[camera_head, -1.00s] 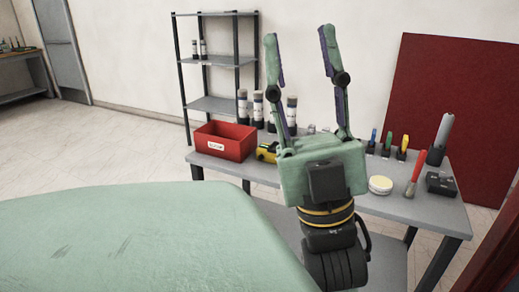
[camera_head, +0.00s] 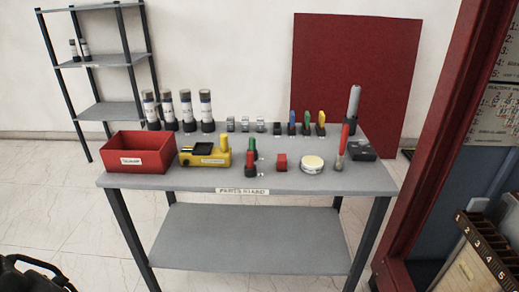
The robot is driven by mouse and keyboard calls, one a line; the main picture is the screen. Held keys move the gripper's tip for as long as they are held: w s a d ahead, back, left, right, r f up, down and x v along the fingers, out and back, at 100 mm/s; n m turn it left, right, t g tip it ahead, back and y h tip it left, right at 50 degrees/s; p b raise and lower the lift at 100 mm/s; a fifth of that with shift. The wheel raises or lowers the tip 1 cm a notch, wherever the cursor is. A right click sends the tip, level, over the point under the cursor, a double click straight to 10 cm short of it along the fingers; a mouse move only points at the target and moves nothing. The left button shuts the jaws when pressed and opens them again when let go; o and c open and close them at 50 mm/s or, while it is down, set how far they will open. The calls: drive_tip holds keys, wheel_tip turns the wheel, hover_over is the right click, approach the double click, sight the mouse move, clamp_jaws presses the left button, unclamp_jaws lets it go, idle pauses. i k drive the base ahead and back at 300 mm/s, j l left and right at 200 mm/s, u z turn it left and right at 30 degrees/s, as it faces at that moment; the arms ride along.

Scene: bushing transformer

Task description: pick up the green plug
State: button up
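A slim green piece (camera_head: 306,123) stands upright in a dark base at the back right of the grey table (camera_head: 215,178), between a blue piece (camera_head: 292,122) and a yellow piece (camera_head: 321,122). Another small item with a green top (camera_head: 252,146) stands nearer the table's front, with red and dark parts below it. I cannot tell for sure which green item is the plug. My gripper is not in view. Only a dark part, likely of my arm, shows at the lower left corner.
A red bin (camera_head: 138,154), a yellow device (camera_head: 205,152), a red block (camera_head: 281,162), a pale round tin (camera_head: 312,165) and a red-handled brush (camera_head: 342,148) line the front. Several dark-and-white cylinders (camera_head: 187,110) stand behind. A red panel (camera_head: 350,75) leans at the back. A red frame (camera_head: 432,140) is at right.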

sight(252, 141)
drive_tip(key=i+l+u, duration=0.25)
drive_tip(key=u, duration=0.15)
drive_tip(key=i+l+u, duration=0.15)
drive_tip(key=l+u, duration=0.25)
drive_tip(key=i+l+u, duration=0.2)
drive_tip(key=u, duration=0.2)
drive_tip(key=l+u, duration=0.4)
drive_tip(key=i+l, duration=0.05)
